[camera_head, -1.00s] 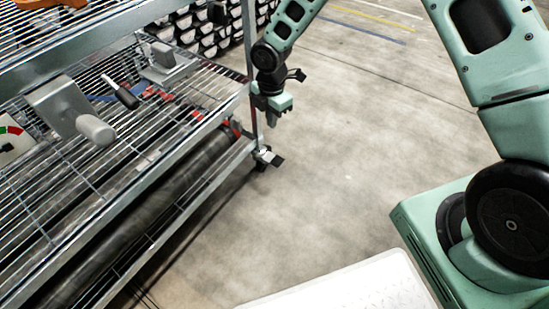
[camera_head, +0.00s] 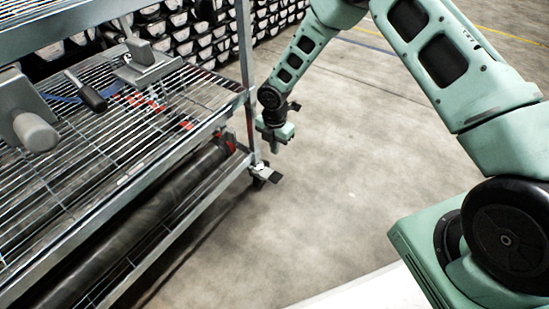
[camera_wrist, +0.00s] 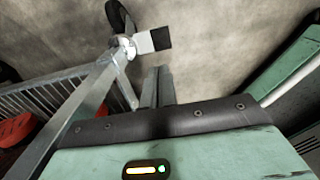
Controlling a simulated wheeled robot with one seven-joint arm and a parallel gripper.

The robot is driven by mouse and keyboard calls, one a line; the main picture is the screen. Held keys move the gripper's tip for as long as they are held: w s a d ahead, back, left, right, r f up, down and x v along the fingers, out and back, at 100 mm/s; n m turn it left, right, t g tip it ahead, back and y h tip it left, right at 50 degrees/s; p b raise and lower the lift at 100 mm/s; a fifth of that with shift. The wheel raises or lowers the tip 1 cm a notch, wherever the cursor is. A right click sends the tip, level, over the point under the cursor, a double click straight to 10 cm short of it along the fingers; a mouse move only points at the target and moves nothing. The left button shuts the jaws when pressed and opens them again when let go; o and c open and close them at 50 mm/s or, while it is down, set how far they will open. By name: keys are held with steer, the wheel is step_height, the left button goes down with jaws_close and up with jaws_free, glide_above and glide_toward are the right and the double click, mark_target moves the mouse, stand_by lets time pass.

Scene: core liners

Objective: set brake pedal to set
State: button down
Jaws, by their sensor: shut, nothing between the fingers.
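The brake pedal (camera_head: 274,178) sits on the caster at the foot of the wire rack's near right post. In the wrist view the pedal (camera_wrist: 154,40) has a pale part and a black end, beside the caster's dark wheel (camera_wrist: 119,15). I cannot tell from its tilt whether it is set. My gripper (camera_head: 270,145) points down above the pedal, apart from it, close to the rack post. In the wrist view my gripper's fingers (camera_wrist: 158,74) are together and empty, with the pedal just beyond their tips.
The wire rack (camera_head: 130,180) fills the left, with a dark roller (camera_head: 160,215) low down and grey clamp-like parts on its shelf. Its post (camera_wrist: 75,120) runs close to my gripper. Stacked core liners (camera_head: 180,35) stand behind. The concrete floor (camera_head: 380,170) to the right is clear.

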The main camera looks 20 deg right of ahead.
mark_target(274, 176)
step_height(274, 176, down, 13)
steer(key=b, duration=0.6)
steer(key=shift+b, duration=0.3)
steer(key=shift+w, duration=0.1)
